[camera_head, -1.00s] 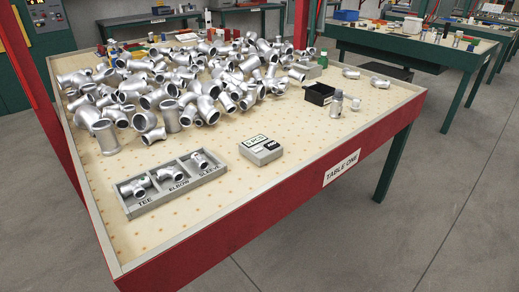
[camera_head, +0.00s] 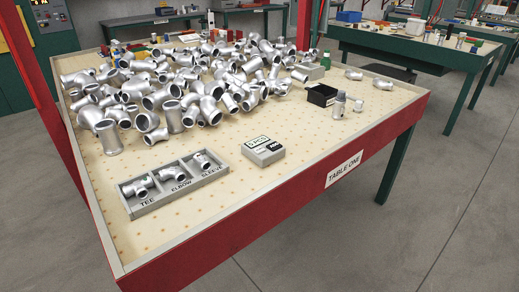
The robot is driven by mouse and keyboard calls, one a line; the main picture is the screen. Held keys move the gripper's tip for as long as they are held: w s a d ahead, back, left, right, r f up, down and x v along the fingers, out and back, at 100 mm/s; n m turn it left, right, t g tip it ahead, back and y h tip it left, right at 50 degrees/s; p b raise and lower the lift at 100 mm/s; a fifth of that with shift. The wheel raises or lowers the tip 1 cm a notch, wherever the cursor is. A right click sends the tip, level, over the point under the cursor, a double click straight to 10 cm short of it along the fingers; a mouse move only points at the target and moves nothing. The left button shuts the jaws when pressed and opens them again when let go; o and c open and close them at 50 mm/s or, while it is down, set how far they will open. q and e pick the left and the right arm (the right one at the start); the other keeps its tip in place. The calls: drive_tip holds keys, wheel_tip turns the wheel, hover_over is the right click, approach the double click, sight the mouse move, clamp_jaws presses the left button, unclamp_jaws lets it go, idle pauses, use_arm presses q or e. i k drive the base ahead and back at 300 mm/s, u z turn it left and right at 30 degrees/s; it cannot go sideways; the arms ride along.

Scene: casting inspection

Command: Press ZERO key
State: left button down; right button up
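A small grey box-shaped device (camera_head: 264,152) with a light display and dark key areas on top sits on the table near the middle of its front part. The display text and the separate key labels are too small to read surely, so I cannot pick out the ZERO key. Neither of my grippers shows in the head view.
A grey tray (camera_head: 172,203) labelled TEE, ELBOW and SLEEVE holds a fitting in each compartment. A large heap of metal fittings (camera_head: 185,92) covers the back left of TABLE ONE (camera_head: 310,195). A black bin (camera_head: 321,95) stands at right.

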sight(261, 150)
drive_tip(key=k, duration=1.25)
drive_tip(key=z, duration=1.15)
drive_tip(key=i, duration=1.95)
drive_tip(key=u, duration=1.1)
drive_tip(key=i, duration=0.45)
drive_tip(key=u, duration=0.35)
